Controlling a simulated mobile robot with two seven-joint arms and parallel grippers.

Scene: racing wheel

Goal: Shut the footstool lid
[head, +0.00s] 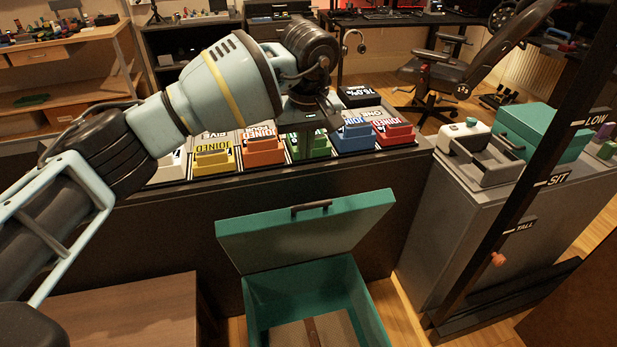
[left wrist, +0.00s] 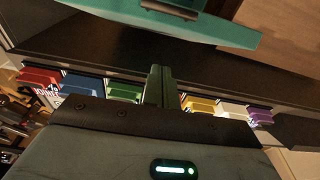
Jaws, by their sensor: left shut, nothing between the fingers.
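The footstool is a teal open box (head: 371,307) on the floor in front of a dark counter. Its lid (head: 305,236) stands raised and tilted at the back of the box, with a dark handle (head: 311,207) along its top edge. The lid (left wrist: 230,32) and its handle (left wrist: 170,10) also show at the top of the left wrist view. My left gripper (head: 311,118) is above the counter, beyond the lid and apart from it. Its fingers (left wrist: 158,78) are closed together with nothing between them. My right gripper is not in view.
Coloured blocks, including a yellow one (head: 214,157) and a red one (head: 393,132), line the counter (head: 170,212) behind the lid. A brown wooden surface (head: 120,315) is left of the footstool. A grey cabinet (head: 450,215) and a dark post (head: 520,180) stand at right.

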